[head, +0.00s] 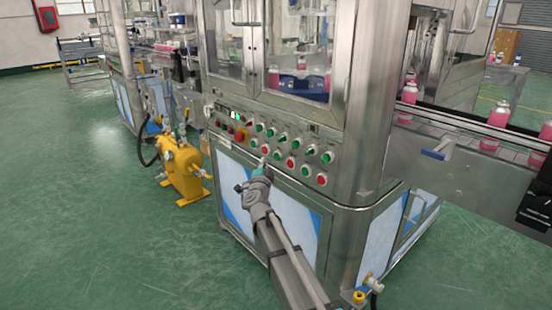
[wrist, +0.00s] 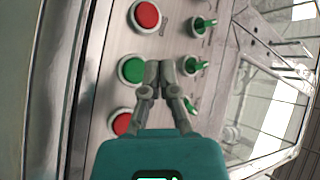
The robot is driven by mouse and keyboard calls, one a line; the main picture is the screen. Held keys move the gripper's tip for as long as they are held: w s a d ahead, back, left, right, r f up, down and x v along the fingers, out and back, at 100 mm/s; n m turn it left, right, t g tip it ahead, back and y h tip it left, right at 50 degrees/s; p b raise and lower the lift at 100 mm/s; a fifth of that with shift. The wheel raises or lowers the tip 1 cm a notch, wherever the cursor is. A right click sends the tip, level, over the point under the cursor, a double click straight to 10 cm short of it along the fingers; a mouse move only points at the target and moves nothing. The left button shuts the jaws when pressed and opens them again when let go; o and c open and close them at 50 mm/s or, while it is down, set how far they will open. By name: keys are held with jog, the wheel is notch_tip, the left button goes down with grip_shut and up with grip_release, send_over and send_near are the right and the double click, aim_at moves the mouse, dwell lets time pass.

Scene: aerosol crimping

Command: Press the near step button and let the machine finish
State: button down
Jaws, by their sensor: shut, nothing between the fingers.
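The steel machine's control panel (head: 238,135) carries a row of green switches above a row of round red and green buttons. My gripper (head: 262,162) is in front of the panel's lower row, its fingers together and empty. In the wrist view, the closed fingertips (wrist: 160,65) are right beside a round green button (wrist: 131,69) and overlap its edge. A red button (wrist: 147,15) is above it and another red button (wrist: 122,123) below. I see no label marking a step button, and cannot tell whether the fingers touch the green one.
Green switches (wrist: 203,24) stick out close beside my fingers. A window above the panel shows pink cans (head: 273,77). More pink cans (head: 498,115) stand on the conveyor at right.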

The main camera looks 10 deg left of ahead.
jog(key=shift+s+a, duration=0.7)
jog(key=shift+s, duration=0.2)
jog(key=shift+d, duration=0.1)
jog(key=s+d+f+n+g+y, duration=0.2)
jog(key=s+d+f+n+g, duration=0.4)
jog(key=d+f, duration=0.3)
jog(key=s+d+f+n+g+y, duration=0.1)
jog(key=s+d+f+n+g, duration=0.5)
jog(key=d, duration=0.5)
jog(key=s+d+f+m+g+h, duration=0.1)
jog(key=s+d+f+g+h, duration=0.25)
jog(key=s+d, duration=0.6)
jog(key=s+d+f+m+g+h, duration=0.15)
jog(key=s+d+f+g, duration=0.3)
jog(key=s+d, duration=0.55)
notch_tip(320, 180, up, 36)
jog(key=w+p, duration=0.1)
jog(key=p, duration=3.4)
jog(key=shift+w+d+n+p, duration=0.25)
jog(key=shift+w+n+p, duration=0.1)
jog(key=shift+n, duration=0.1)
